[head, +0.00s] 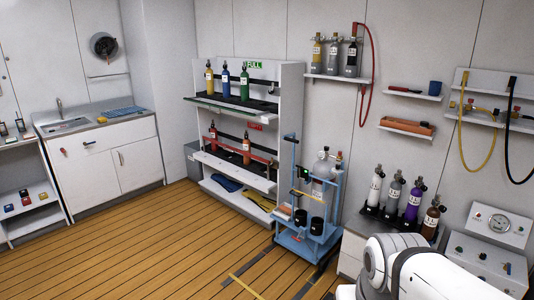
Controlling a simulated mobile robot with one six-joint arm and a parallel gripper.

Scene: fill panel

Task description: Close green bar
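A white rack (292,88) stands against the back wall, with a green FULL label (254,65) at its top. Its upper shelf holds a yellow bottle (209,78), a blue bottle (226,80) and a green bottle (244,82), all upright. A thin greenish line runs along the front edge of this shelf; I cannot tell whether it is the green bar or how it stands. A red bar (230,155) crosses the lower shelf, by orange-red bottles (246,148). My gripper is not in view; only a white part of my arm shows at bottom right.
A blue cart (300,238) with grey bottles stands just right of the rack. Several bottles stand on a bench (352,248) at right, near my arm. A sink cabinet (108,165) is at left. The wooden floor before the rack is mostly clear.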

